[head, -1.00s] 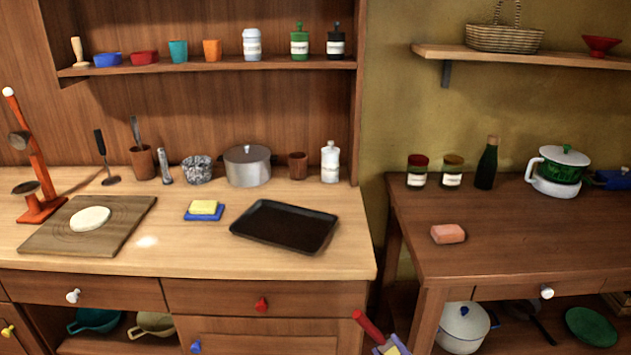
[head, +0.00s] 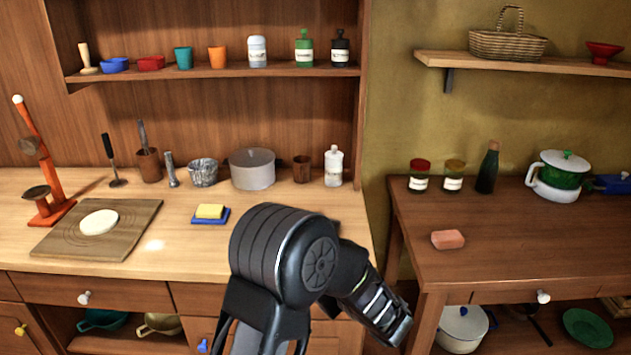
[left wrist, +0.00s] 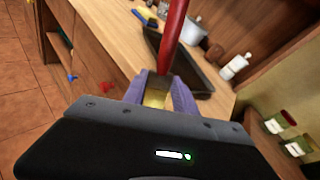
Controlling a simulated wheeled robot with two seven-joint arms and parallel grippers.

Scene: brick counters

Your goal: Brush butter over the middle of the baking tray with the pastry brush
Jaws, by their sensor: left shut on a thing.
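The pastry brush (left wrist: 172,40) shows in the left wrist view as a red handle rising from my left gripper (left wrist: 158,92). The gripper's purple fingers are shut on it, with a yellowish part between them. The black baking tray (left wrist: 205,82) lies on the wooden counter behind the brush in that view, apart from the fingers. In the head view my left arm hides the tray, and the fingers and brush are not seen. The butter (head: 210,211) is a yellow block on a blue dish (head: 222,219) left of my arm. My right gripper is not in view.
A wooden board (head: 60,238) with pale dough lies at the counter's left. A grey pot (head: 252,170), a wooden cup (head: 301,169) and a white bottle (head: 333,167) line the back. A gap separates this counter from the right table (head: 520,235), which holds a pink block (head: 447,239).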

